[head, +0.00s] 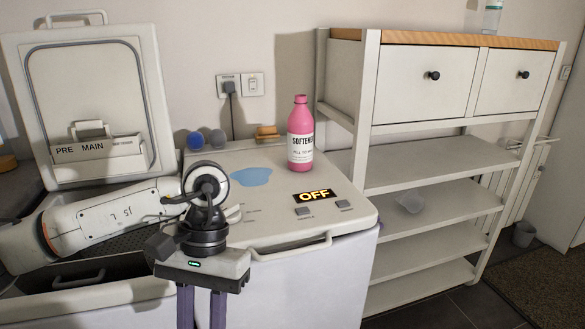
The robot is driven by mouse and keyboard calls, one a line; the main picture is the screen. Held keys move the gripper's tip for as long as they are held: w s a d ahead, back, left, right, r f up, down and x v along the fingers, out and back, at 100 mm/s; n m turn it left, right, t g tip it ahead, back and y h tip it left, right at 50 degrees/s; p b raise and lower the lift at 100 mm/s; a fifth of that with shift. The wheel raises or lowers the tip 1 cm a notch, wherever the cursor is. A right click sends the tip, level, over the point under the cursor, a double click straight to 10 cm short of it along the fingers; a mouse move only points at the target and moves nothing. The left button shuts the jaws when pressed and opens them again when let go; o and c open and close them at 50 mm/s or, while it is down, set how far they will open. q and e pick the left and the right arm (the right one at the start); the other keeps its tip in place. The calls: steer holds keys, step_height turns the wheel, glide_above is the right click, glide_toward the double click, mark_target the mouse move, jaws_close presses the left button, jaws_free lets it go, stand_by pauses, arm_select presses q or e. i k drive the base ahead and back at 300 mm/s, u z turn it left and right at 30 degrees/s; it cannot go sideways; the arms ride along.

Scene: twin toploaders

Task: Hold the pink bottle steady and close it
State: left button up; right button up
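No separate cap is clearly seen. My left gripper (202,312) points downward in front of the machines, lower left of the bottle and well apart from it. Its two fingers are spread with a gap and nothing shows between them; their tips are cut off by the bottom edge. My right gripper is out of view.
A light blue puddle (250,177) lies on the lid left of the bottle. The left toploader's lid (90,95) stands open. Two round objects, blue (195,141) and grey (218,139), sit behind. A shelf unit (430,195) stands right, holding a translucent cup (411,203).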

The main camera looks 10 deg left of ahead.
mark_target(300, 122)
steer(key=u, duration=0.25)
steer(key=k, duration=0.65)
steer(key=u, duration=0.6)
steer(key=k, duration=0.7)
steer(key=z, duration=0.3)
steer(key=i, duration=0.6)
steer(key=z, duration=0.6)
steer(key=i, duration=1.25)
steer(key=u, duration=0.65)
